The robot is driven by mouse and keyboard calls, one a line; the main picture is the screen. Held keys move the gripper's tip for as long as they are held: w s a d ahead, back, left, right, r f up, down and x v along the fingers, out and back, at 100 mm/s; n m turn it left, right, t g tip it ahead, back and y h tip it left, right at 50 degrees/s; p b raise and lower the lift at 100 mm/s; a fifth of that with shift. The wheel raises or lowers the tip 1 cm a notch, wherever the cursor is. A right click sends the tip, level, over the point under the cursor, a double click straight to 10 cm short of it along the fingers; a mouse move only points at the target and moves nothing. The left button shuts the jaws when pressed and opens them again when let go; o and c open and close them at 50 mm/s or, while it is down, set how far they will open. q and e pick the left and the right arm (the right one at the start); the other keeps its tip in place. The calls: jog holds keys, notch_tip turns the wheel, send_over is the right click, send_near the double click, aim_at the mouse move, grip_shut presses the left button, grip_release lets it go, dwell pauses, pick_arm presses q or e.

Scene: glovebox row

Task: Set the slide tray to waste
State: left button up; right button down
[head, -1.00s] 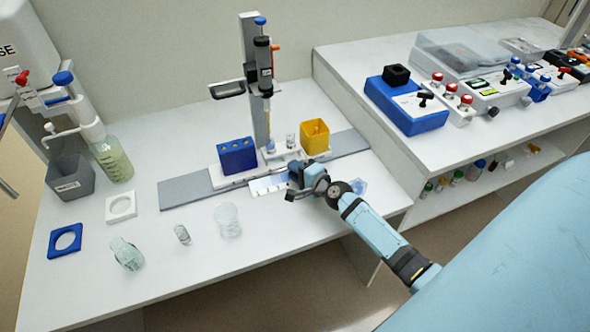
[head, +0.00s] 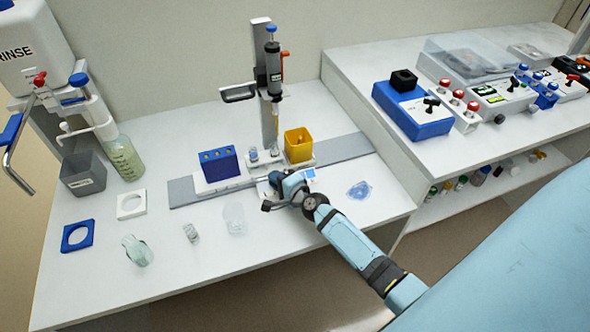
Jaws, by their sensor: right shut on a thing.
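The slide tray (head: 200,188) is a white carriage on a grey rail (head: 345,147) that runs across the bench. It carries a blue block (head: 220,164) at its left end, small clear vials (head: 274,150) in the middle and a yellow square cup (head: 298,144) at its right end. My right gripper (head: 275,190) is at the tray's front edge, below the vials, and is shut on the tray's front part. The fingers hide what they grip. My left gripper is out of view.
A dispenser stand (head: 262,75) rises behind the tray. A grey bin (head: 84,175), a tall beaker (head: 125,158) and a RINSE container (head: 25,50) stand left. Loose glassware (head: 235,218) lies in front.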

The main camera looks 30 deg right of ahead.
jog(key=shift+w+a, duration=0.25)
jog(key=shift+a, duration=0.85)
jog(key=c, duration=1.4)
grip_release()
jog(key=shift+c, duration=0.2)
jog(key=shift+s+d, duration=0.1)
jog(key=v, duration=1.3)
jog(key=shift+s+d, duration=0.15)
jog(key=shift+s, duration=0.15)
